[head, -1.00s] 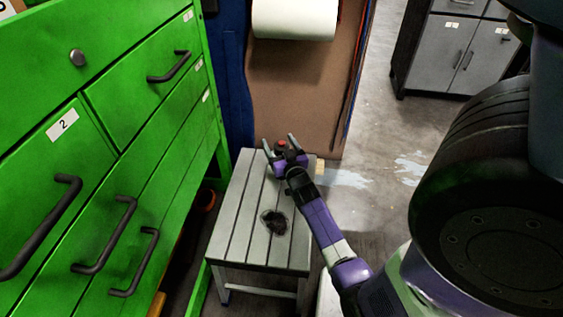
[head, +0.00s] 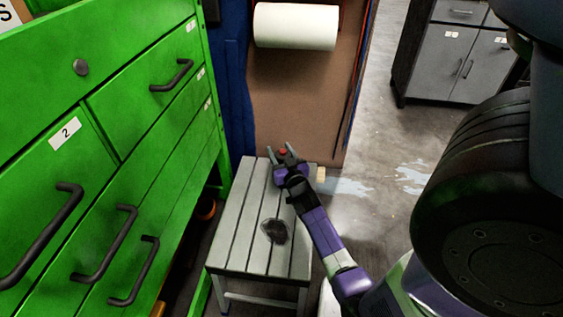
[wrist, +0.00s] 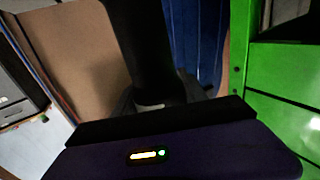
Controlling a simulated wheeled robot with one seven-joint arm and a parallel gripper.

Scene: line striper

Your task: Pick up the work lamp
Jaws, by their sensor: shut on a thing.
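My gripper (head: 282,153) is over the far end of the grey slatted stool (head: 236,235). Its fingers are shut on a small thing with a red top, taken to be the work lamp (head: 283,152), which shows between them. In the wrist view, a black cylinder (wrist: 143,45), likely the lamp's body, rises from between the fingers, whose tips are mostly hidden. I cannot tell whether the lamp touches the stool.
A green drawer cabinet (head: 150,130) with dark handles stands close on the left. A dark patch or rag (head: 274,231) lies on the stool. Behind are a brown panel (head: 290,100) and a white paper roll (head: 295,26). Open floor (head: 385,130) lies to the right.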

